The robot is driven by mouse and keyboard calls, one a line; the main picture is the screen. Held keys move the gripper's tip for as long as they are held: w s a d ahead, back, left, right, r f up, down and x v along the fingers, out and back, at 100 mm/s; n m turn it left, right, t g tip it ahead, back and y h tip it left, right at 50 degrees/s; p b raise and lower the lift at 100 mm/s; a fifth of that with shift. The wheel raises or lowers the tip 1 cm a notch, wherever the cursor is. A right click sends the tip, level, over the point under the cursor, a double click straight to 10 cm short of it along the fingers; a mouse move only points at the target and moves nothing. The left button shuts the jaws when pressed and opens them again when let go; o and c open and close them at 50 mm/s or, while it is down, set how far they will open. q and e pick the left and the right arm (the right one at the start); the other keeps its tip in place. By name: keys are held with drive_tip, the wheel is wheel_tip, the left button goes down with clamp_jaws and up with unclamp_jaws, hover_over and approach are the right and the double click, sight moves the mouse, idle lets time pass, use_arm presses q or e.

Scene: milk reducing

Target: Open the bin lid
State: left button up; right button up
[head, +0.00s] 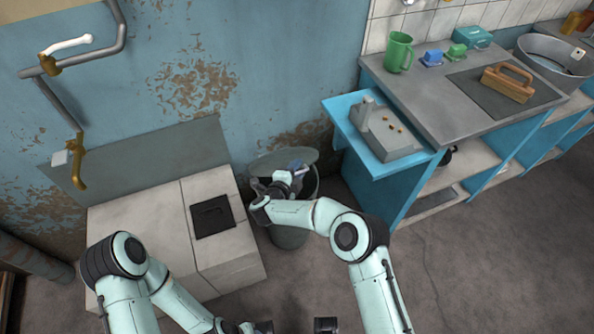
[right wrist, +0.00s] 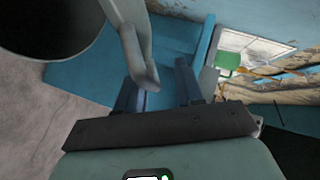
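The round grey-green bin (head: 290,237) stands on the floor between the white cabinet and the blue counter. Its lid (head: 266,163) is raised and tilted at the back, and part of the dark mouth shows. My right gripper (head: 291,172) is over the bin, in front of the lid. In the right wrist view its two fingers (right wrist: 160,88) are apart. A grey strip, apparently the lid seen edge-on (right wrist: 137,55), lies by the left finger; I cannot tell if they touch. The dark bin mouth (right wrist: 50,15) is at upper left. My left gripper (head: 248,327) is at the bottom edge, partly cut off.
A white cabinet (head: 140,222) with a black panel (head: 212,216) is left of the bin. The floor at right is clear.

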drive_tip(key=p+v, duration=0.1)
drive_tip(key=v, duration=1.2)
drive_tip(key=shift+s, duration=0.2)
